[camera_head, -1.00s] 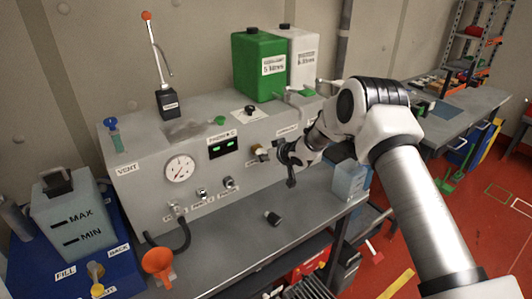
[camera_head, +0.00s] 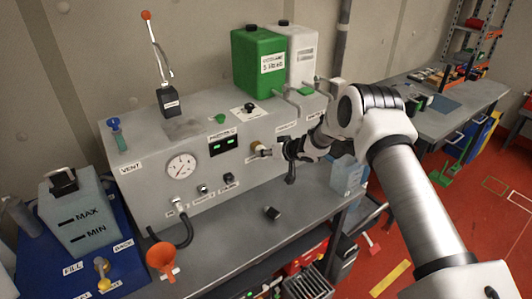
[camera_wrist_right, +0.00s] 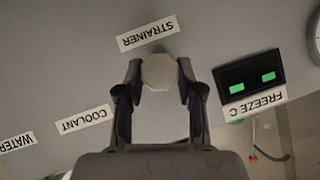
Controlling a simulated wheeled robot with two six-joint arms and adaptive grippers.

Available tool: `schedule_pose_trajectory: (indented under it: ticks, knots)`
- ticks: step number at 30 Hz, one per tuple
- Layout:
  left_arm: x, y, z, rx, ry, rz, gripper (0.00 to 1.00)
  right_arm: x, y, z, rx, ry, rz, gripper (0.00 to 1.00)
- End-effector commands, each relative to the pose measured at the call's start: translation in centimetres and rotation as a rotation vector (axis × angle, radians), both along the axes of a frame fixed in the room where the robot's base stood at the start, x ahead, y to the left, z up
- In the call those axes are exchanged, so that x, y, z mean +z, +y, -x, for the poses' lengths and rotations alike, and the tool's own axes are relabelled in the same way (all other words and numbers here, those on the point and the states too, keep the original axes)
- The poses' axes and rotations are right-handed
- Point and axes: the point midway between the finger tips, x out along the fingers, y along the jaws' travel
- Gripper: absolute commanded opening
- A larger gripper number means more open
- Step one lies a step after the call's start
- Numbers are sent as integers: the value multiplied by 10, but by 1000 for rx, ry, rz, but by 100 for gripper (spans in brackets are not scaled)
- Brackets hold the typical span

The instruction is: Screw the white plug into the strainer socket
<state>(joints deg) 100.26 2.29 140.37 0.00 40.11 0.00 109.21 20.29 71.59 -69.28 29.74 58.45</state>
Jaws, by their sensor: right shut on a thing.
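The white plug (camera_wrist_right: 160,72) shows in the right wrist view as a pale, many-sided piece between the fingertips. My right gripper (camera_wrist_right: 160,82) is shut on it, one finger on each side. The plug is in front of the grey panel, just below the STRAINER label (camera_wrist_right: 148,33) as that view shows it. It covers whatever lies behind it, so I cannot tell whether it touches the socket. In the head view my right gripper (camera_head: 276,151) is at the panel front, beside the brass strainer socket (camera_head: 256,147). My left gripper is not in view.
A gauge (camera_head: 181,166) and display (camera_head: 223,145) are left of the gripper. Green (camera_head: 258,65) and white jugs (camera_head: 301,55) stand on top.

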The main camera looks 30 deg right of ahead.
Motion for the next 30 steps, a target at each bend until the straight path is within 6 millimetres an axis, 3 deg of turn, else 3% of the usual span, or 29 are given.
schedule_pose_trajectory:
  ticks: [8,14,15,17,26,30]
  knots:
    - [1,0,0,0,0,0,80,-2,-3,-1,2,36,-265,0]
    - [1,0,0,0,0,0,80,-1,-2,-1,1,41,-291,0]
    - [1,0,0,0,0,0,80,-1,-2,-1,1,41,-291,47]
    - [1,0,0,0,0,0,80,-1,-2,-1,0,41,-290,66]
    - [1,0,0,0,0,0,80,-1,-3,0,0,41,-289,66]
    - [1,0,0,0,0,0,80,6,-9,9,-3,40,-291,66]
